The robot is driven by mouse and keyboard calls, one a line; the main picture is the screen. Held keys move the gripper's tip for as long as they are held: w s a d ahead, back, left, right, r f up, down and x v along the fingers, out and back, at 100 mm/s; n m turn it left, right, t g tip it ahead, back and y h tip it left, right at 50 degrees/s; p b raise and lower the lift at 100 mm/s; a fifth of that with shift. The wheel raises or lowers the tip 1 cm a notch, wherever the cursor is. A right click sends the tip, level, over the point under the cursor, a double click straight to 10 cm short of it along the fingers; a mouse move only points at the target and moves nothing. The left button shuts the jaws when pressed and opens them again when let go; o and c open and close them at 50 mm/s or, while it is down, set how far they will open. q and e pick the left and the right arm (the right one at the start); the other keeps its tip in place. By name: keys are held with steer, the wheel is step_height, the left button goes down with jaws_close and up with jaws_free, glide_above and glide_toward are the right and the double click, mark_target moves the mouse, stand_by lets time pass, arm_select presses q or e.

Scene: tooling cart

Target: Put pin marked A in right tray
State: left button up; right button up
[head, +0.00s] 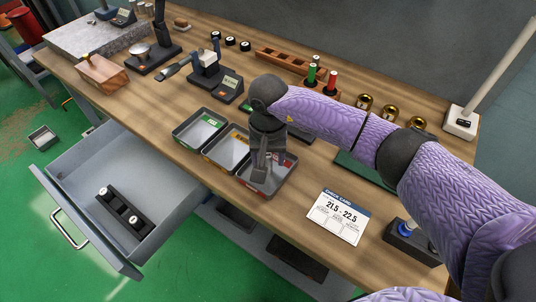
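The right tray (286,186) is a grey open tray with a red label, at the right end of a row of three on the wooden bench. My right gripper (262,178) points down over this tray and hides part of its inside. Its fingers are too small to show whether they are apart or hold anything. A black holder (119,209) with two white-topped round pieces lies in the open drawer. No letter A can be read on any piece. My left gripper is not in view.
The left tray (181,136) has a green label and the middle tray (212,157) a yellow one. A printed card (338,216) lies right of the trays. The grey drawer (80,165) stands open at the left. Gauges, a wooden rack (285,60) and brass rings fill the back.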

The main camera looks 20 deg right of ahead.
mark_target(268, 155)
steer(key=shift+r+p, duration=0.3)
step_height(268, 155, up, 12)
steer(key=p, duration=0.1)
steer(key=shift+f+p, duration=0.15)
steer(key=shift+p, duration=0.15)
